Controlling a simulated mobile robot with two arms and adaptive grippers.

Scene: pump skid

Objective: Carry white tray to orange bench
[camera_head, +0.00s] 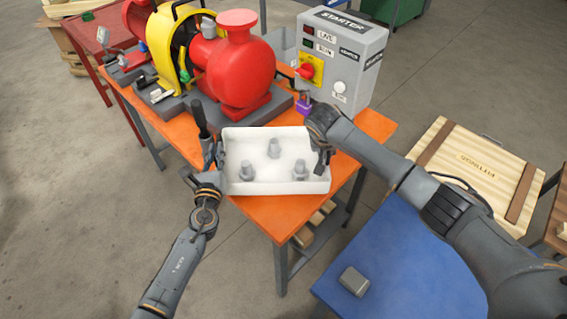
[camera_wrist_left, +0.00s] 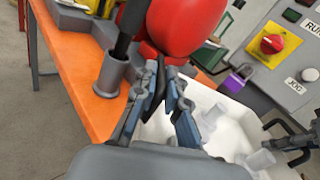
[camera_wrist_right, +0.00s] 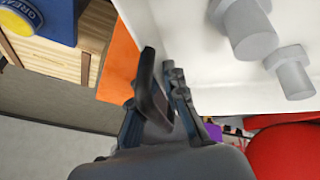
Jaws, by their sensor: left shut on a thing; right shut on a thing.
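The tray looks level. Whether its underside touches the bench top cannot be told.
A red pump (camera_head: 240,70) with a yellow guard (camera_head: 160,42) stands behind the tray. A grey starter box (camera_head: 340,60) with a purple padlock (camera_head: 303,102) is at back right. A dark-handled tool in a grey holder (camera_wrist_left: 111,80) is left of the tray. A blue table (camera_head: 400,270) is at front right.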

